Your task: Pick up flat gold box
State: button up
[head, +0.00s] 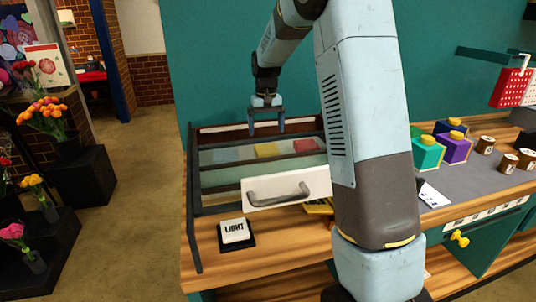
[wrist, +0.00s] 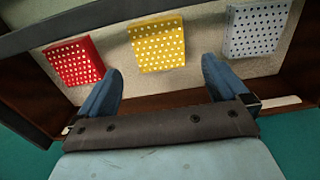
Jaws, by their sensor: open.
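The flat gold box (wrist: 158,44), yellow with white dots, lies in the wrist view between a flat red dotted box (wrist: 74,62) and a flat silver-grey dotted box (wrist: 257,30). In the head view the gold box (head: 266,150) lies inside the case, between the grey and red ones. My gripper (head: 266,131) is open and empty, pointing down over the case's back part. In the wrist view its two fingers (wrist: 160,68) are spread on the near side of the gold box, apart from it.
The case has dark rails (head: 196,182) and a white front with a grey handle (head: 279,194). A LIGHT button (head: 235,231) sits in front of it. My arm hides the middle of the bench. Teal and purple boxes (head: 457,149) and small jars (head: 508,163) stand to the right.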

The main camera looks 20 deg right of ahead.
jog(key=shift+w+d+f, duration=0.1)
jog(key=shift+f, duration=4.2)
jog(key=c, duration=1)
jog(key=shift+o, duration=0.2)
